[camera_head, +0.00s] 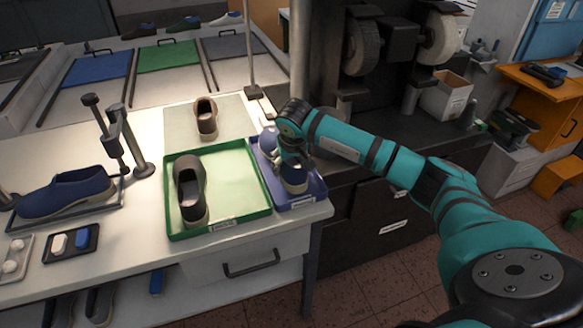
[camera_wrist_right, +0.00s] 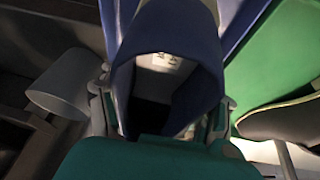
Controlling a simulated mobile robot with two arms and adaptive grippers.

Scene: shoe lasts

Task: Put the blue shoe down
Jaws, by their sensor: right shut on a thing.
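My right gripper (camera_head: 291,152) is over the blue tray (camera_head: 314,190) at the right end of the table. It is shut on a blue shoe (camera_head: 294,178), which is partly hidden by the gripper. In the right wrist view the blue shoe (camera_wrist_right: 180,45) fills the space between the fingers (camera_wrist_right: 165,100), its opening facing the camera. I cannot tell whether the shoe touches the tray. My left gripper is not in view.
A green tray (camera_head: 240,190) with a brown shoe (camera_head: 190,190) adjoins the blue tray. Another brown shoe (camera_head: 206,117) stands on a pale mat behind. A large blue shoe (camera_head: 66,193) is on a stand at left. A grinding machine (camera_head: 385,45) stands behind my arm.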

